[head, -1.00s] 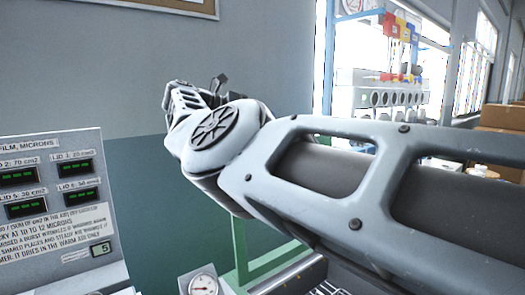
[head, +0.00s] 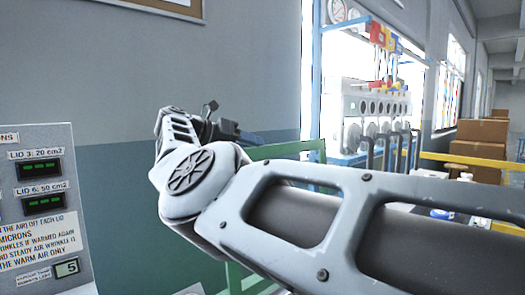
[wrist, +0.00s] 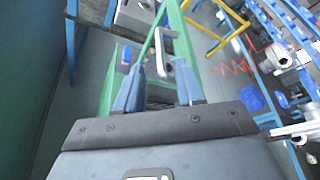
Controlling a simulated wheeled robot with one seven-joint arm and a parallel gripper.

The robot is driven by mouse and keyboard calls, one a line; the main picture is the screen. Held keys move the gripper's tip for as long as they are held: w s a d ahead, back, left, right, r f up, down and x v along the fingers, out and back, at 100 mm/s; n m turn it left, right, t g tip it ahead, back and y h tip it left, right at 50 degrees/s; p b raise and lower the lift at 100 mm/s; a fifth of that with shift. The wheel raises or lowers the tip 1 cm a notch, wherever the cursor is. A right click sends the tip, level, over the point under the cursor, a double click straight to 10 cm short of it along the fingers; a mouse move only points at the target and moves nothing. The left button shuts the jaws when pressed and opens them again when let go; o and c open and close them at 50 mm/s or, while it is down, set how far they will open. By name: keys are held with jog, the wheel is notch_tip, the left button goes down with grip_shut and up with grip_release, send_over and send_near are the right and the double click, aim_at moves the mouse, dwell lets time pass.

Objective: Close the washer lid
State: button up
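I cannot pick out a washer or its lid for sure in either view. In the wrist view my gripper (wrist: 160,72) has its two blue fingers spread apart, with nothing clearly held between them. A green frame and a pale bar (wrist: 160,52) show beyond and between the fingers; I cannot tell what the bar belongs to. In the head view my own arm crosses the middle and right and hides much of what lies behind it, including most of the gripper.
A panel with green displays (head: 40,200) stands at the left. A green frame (head: 285,152) is behind my arm. A blue-framed rack (head: 375,100) and cardboard boxes (head: 482,131) stand at the right. In the wrist view a yellow rail (wrist: 205,28) is at the top.

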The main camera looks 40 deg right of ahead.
jog(key=shift+x, duration=2.2)
grip_shut()
